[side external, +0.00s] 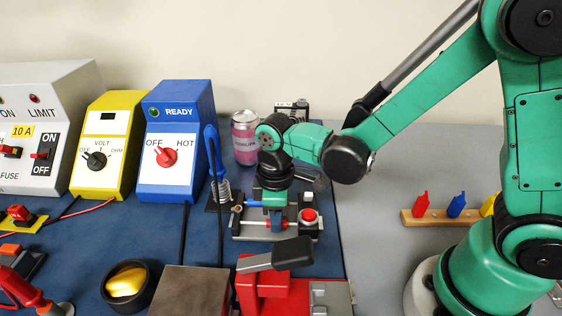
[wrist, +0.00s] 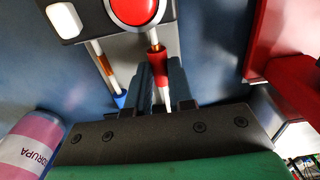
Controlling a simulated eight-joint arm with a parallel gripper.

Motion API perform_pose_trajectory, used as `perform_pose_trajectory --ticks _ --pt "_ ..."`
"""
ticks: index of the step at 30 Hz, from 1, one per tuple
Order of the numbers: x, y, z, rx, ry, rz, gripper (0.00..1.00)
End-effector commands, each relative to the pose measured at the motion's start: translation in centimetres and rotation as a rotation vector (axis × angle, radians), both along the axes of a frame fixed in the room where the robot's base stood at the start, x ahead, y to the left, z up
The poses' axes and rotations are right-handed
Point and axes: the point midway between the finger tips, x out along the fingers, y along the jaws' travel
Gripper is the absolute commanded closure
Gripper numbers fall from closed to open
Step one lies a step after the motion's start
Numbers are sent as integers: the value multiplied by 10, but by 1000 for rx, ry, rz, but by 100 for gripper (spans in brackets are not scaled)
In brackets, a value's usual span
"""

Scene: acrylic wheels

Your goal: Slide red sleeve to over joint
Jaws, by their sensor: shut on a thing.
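The red sleeve (wrist: 157,62) sits on a pale wire below the round red button in the wrist view. My gripper (wrist: 162,92) points down with its fingers on either side of this wire and is shut on the red sleeve. The exact contact is partly hidden by the fingers. On the parallel wire to the left, a copper-coloured joint (wrist: 105,67) is bare, with a blue sleeve (wrist: 121,100) beyond it. In the side view, my gripper (side external: 275,217) is low over the small fixture (side external: 245,236).
The fixture carries a red button (side external: 309,214). A pink can (side external: 245,142) stands behind, and a soldering iron stand (side external: 222,193) is close to the left. A red clamp-like device (side external: 275,288) stands in front. The blue READY box (side external: 170,165) is further left.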

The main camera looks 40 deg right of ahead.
Motion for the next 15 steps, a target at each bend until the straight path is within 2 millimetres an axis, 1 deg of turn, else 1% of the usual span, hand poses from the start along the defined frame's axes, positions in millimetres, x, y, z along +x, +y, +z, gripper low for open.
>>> perform_pose_trajectory --ticks 8,15 --pt "0 0 0 0 0 0 100" --pt "-6 -6 0 0 0 -1 100"
